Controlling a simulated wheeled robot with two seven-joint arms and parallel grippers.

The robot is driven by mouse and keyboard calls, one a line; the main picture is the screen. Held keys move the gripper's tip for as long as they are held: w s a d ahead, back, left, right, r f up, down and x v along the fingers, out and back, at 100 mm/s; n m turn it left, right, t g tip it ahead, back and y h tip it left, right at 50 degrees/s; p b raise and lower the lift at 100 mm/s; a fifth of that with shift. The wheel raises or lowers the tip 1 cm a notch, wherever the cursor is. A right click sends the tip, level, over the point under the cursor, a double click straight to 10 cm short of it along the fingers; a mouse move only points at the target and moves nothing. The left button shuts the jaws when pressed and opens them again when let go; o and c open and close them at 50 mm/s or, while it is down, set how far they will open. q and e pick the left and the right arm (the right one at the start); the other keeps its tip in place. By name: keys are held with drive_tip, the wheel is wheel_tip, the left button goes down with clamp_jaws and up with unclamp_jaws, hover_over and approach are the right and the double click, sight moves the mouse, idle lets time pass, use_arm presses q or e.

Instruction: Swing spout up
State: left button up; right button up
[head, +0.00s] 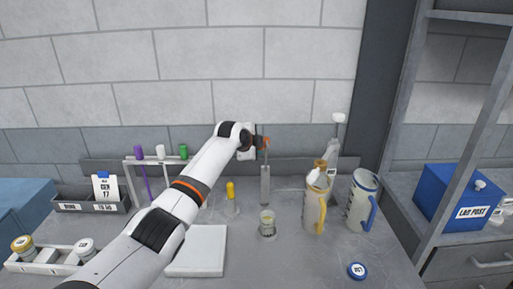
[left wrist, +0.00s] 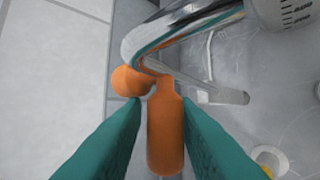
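In the left wrist view, a bent shiny metal spout (left wrist: 150,38) curves across the top. An orange grip (left wrist: 165,130) sits at its end, beside a round orange knob (left wrist: 129,81). My left gripper (left wrist: 163,103) has one teal finger on each side of the grip, close against it; any slim gap at the left finger is hard to judge. In the head view, my left gripper (head: 259,143) is near the back wall at a small orange part (head: 265,141), above an upright grey metal piece (head: 265,185). My right gripper is not in view.
A small jar (head: 267,224), a cream jug (head: 315,208) and a grey jug (head: 361,200) stand right of my arm. A white pad (head: 199,252) lies beneath it. A rack with coloured caps (head: 160,154) stands left. A blue box (head: 459,200) sits on the right shelf.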

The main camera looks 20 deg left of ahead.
use_arm(q)
drive_tip(key=shift+s+d+r, duration=0.1)
drive_tip(key=b+v, duration=0.4)
drive_tip(key=v, duration=0.7)
drive_tip(key=shift+s+a+r, duration=0.15)
drive_tip(key=shift+s+a, duration=0.1)
drive_tip(key=shift+s, duration=0.1)
